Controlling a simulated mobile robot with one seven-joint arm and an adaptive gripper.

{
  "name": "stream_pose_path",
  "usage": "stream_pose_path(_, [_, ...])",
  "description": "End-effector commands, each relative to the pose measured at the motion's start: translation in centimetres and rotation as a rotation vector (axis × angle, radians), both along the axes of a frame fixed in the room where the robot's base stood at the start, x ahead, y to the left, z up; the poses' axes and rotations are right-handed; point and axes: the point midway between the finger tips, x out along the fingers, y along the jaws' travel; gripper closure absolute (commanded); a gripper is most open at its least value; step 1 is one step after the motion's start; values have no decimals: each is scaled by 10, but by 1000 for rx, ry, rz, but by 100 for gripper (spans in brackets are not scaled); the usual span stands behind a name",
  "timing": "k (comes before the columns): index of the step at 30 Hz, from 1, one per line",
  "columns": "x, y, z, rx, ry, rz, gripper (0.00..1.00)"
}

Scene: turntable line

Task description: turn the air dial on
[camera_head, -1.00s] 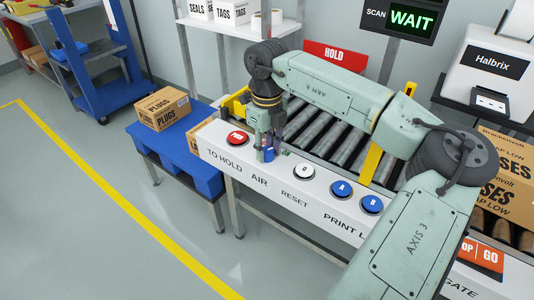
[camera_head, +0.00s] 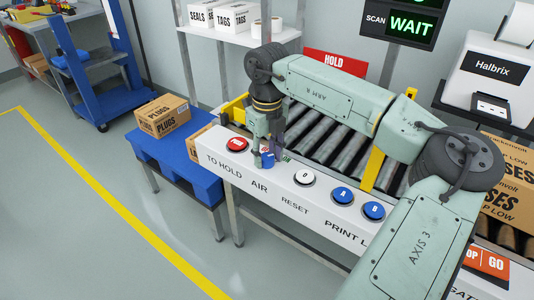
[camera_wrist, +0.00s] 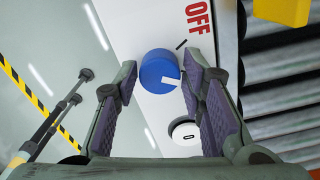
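The air dial (camera_wrist: 159,73) is a blue round knob with a white pointer stripe, on the white panel above the AIR label; it also shows in the head view (camera_head: 267,160). In the wrist view the pointer aims lower right, away from the red OFF label (camera_wrist: 198,16). In the head view that is towards the small green marking (camera_head: 287,158) right of the dial. My gripper (camera_wrist: 161,75) is open above the dial, its purple-padded fingers apart on either side, with small visible gaps. My right finger hides part of the panel where that green marking lies.
A red button (camera_head: 237,145) sits left of the dial, and the white RESET button (camera_head: 304,177) to its right, with blue buttons (camera_head: 343,195) further on. The roller conveyor (camera_head: 315,130) runs behind the panel. Clear floor lies in front.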

Motion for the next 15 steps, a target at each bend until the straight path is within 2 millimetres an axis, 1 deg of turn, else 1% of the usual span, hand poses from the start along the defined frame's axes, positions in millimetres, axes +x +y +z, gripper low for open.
stream_pose_path(1, [0, 0, 0, 0, 0, 0, 58])
stream_pose_path(5, [0, 0, 0, -1, 1, 1, 49])
stream_pose_path(12, [0, 0, -1, 0, 1, 2, 49])
stream_pose_path(15, [0, 0, 2, -1, 1, 2, 49])
